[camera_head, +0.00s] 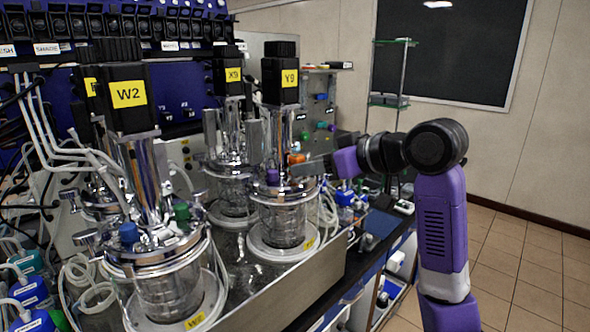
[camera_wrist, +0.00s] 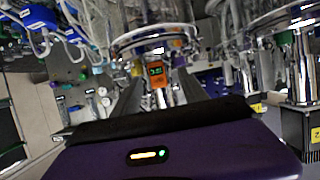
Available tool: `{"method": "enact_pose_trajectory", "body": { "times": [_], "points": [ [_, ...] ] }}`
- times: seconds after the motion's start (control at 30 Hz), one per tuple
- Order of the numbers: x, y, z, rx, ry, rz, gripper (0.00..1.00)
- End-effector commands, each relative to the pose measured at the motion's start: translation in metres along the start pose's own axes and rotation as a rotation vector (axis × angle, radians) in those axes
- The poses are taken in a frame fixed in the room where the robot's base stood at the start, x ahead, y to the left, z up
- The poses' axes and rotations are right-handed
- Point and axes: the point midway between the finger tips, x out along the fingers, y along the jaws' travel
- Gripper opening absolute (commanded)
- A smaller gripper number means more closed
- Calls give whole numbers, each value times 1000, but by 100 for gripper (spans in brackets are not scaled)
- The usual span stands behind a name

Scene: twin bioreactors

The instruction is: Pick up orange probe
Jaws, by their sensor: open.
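The orange probe (camera_head: 296,158) shows in the head view at the top of the right-hand glass vessel marked Y9. In the wrist view the orange probe (camera_wrist: 157,72), with a small dark display, lies between my two fingers, near the tips. My gripper (camera_head: 308,167) reaches in from the right at the height of the vessel's lid. In the wrist view my gripper (camera_wrist: 158,85) is open, with one finger on each side of the probe. I cannot tell whether either finger touches it. The probe's lower end is hidden.
The Y9 vessel's steel lid (camera_head: 284,190) carries a purple cap (camera_head: 272,176) close to my gripper. Vessel W2 (camera_head: 170,270) stands in front at the left, and the X9 motor block (camera_head: 229,76) is behind. Tubes crowd the bench. The tiled floor at the right is free.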

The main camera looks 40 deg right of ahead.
Motion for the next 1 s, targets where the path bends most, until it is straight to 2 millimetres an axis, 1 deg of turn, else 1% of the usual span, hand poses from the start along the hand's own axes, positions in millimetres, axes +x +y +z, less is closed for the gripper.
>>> {"method": "enact_pose_trajectory", "body": {
  "times": [0.2,0.3,0.57,0.67,0.7,0.83,1.0],
  "points": [
    [31,4,-1,1,-2,-1,51],
    [39,4,0,2,-1,0,51],
    [42,4,0,1,1,1,51],
    [42,4,0,0,1,1,33],
    [42,4,0,1,1,1,25],
    [42,4,0,0,1,1,0],
    [42,4,0,0,1,1,0]
  ]
}}
